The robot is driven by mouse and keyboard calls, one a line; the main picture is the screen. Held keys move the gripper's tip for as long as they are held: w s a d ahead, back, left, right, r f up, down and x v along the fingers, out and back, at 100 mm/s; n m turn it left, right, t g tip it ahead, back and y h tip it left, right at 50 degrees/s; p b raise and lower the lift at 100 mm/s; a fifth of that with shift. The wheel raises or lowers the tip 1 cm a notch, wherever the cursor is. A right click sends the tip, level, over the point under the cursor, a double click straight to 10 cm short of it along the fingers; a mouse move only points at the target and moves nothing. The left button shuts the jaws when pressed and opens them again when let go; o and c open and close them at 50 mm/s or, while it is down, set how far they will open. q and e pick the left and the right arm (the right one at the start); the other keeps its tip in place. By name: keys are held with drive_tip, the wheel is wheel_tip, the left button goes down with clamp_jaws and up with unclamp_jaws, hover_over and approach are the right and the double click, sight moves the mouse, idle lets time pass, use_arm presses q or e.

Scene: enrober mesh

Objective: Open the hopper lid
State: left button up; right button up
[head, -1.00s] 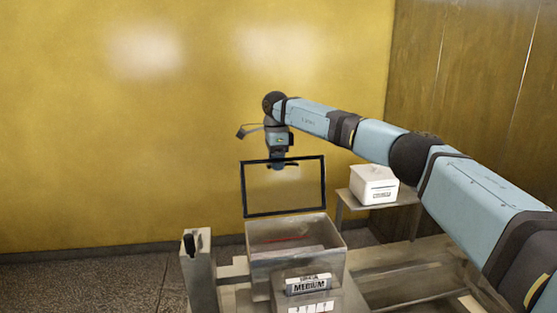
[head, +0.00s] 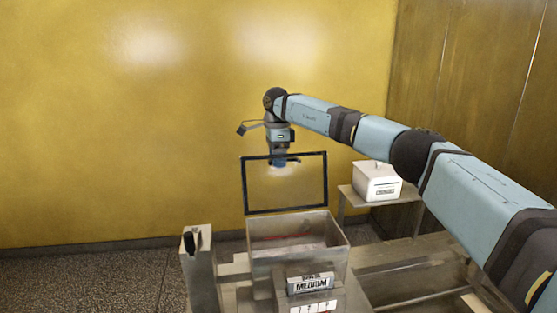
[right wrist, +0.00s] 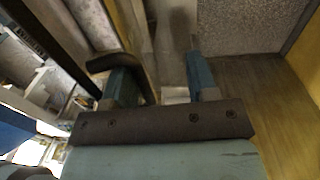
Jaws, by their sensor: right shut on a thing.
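The hopper lid (head: 246,190) is a clear pane in a black frame. It stands raised, close to upright, at the back of the open metal hopper (head: 340,258). My right gripper (head: 284,163) is at the middle of the lid's top edge, coming down from above, and its tip shows partly through the pane. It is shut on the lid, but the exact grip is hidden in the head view. In the right wrist view my right gripper (right wrist: 155,62) shows two blue fingers, with a dark curved bar (right wrist: 112,62) at the left one. My left gripper is out of view.
A white box (head: 377,184) stands on a small side table (head: 352,196) right of the hopper. A yellow wall (head: 120,130) rises behind.

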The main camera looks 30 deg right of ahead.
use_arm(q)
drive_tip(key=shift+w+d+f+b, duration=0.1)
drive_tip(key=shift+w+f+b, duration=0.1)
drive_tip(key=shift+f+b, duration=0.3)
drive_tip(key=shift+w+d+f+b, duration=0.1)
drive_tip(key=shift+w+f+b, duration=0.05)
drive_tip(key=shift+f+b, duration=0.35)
use_arm(e)
wheel_tip(320, 180, up, 14)
drive_tip(key=shift+w+f, duration=0.25)
drive_tip(key=shift+w, duration=0.15)
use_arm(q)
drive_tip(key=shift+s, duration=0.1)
use_arm(e)
drive_tip(key=shift+d+f, duration=0.1)
drive_tip(key=shift+f, duration=0.05)
